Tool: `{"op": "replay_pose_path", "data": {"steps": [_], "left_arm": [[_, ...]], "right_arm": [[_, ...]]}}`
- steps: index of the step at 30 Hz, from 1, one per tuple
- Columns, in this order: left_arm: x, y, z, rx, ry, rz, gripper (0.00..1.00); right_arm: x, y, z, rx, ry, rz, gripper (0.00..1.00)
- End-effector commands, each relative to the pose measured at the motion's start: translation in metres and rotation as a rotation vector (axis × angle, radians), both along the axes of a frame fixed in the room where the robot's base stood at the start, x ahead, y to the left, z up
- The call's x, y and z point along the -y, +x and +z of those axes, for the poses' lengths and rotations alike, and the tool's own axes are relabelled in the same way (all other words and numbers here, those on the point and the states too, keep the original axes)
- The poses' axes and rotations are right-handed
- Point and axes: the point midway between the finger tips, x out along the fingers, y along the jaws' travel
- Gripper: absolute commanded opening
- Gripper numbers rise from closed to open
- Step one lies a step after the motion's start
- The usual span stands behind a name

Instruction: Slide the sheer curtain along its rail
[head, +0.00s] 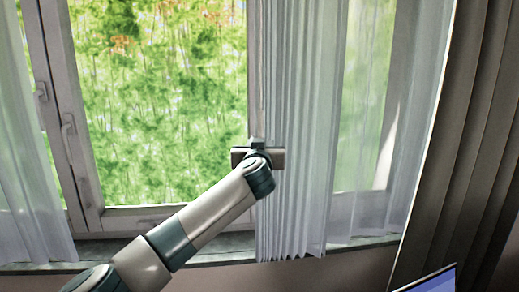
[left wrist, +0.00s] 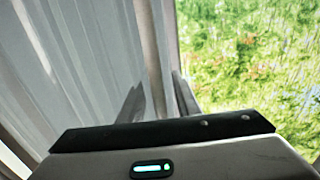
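The sheer curtain (head: 300,120) hangs in tight white pleats over the middle of the window, its left edge falling to the sill. My left gripper (head: 256,148) is at this left edge, about halfway up the pane in the head view, and my wrist covers its fingertips there. In the left wrist view the two fingers of the gripper (left wrist: 158,92) stand a little apart, beside the edge of the curtain (left wrist: 85,70). I cannot tell whether a fold is gripped between them. The rail is out of view. My right gripper is not in view.
Another sheer curtain (head: 25,170) hangs at the far left. A dark heavy curtain (head: 465,150) hangs at the right. The window frame (head: 78,150) with handles and the sill (head: 215,250) lie behind my arm. A screen corner (head: 435,282) shows at bottom right.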

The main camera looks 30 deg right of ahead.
Motion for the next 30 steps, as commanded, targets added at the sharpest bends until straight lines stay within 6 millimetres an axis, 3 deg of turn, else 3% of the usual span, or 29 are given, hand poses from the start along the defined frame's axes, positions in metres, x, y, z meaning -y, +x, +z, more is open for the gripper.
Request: {"op": "replay_pose_path", "data": {"steps": [14, 30], "left_arm": [[-0.015, -0.023, -0.002, -0.002, -0.003, -0.001, 0.30], [-0.052, -0.086, -0.002, -0.002, -0.003, -0.002, 0.30]], "right_arm": [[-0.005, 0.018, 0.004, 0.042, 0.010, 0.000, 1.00], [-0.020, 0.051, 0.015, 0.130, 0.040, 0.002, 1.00]]}}
